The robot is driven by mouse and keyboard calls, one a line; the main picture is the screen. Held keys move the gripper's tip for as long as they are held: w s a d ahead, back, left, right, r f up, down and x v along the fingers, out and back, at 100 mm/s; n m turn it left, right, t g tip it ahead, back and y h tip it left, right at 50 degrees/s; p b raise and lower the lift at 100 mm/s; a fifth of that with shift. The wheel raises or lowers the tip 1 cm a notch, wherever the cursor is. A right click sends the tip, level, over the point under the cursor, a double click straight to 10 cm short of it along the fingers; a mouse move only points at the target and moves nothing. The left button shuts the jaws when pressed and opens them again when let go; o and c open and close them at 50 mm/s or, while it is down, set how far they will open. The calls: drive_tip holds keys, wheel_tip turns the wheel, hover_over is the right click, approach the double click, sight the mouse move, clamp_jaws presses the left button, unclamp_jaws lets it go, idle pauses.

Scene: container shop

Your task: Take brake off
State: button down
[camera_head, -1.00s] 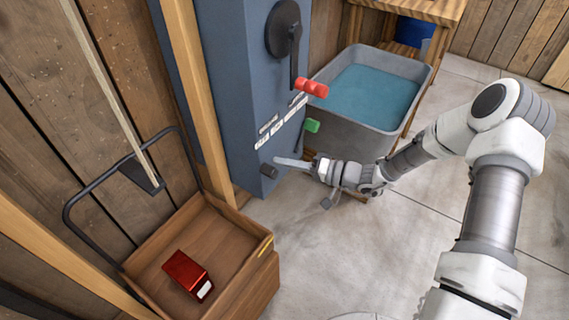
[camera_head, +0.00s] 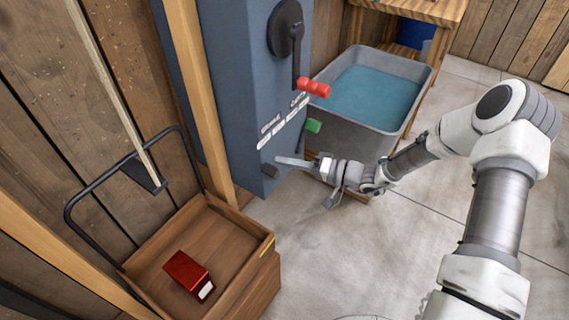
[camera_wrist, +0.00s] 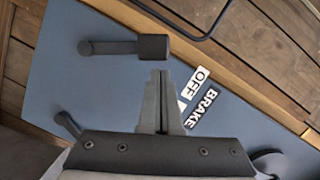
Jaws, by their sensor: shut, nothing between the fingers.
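The brake lever is a dark arm with a thick block-shaped knob (camera_wrist: 153,47) on the blue-grey cabinet; the words OFF and BRAKE are on a label (camera_wrist: 205,100) beside it. In the head view the dark knob (camera_head: 269,170) sticks out low on the cabinet (camera_head: 235,100). My gripper (camera_wrist: 160,74) is shut and empty. Its fingertips are close to the knob in the wrist view; I cannot tell whether they touch. In the head view my gripper (camera_head: 279,161) is just right of and above the knob.
A crank with a red handle (camera_head: 313,87) and a green-handled lever (camera_head: 313,125) are higher on the cabinet. A grey water tub (camera_head: 345,128) stands behind my gripper. The floor at right is clear.

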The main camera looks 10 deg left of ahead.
drive_tip(key=w+r, duration=0.1)
drive_tip(key=w+d+r, duration=0.1)
drive_tip(key=shift+w+d, duration=0.15)
drive_tip(key=shift+w, duration=0.25)
drive_tip(key=f+p+v, duration=0.1)
drive_tip(key=p+v, duration=0.1)
drive_tip(key=v, duration=0.7)
drive_tip(key=shift+s+d+r, duration=0.25)
drive_tip(key=shift+d+r, duration=0.15)
drive_tip(key=shift+r, duration=0.05)
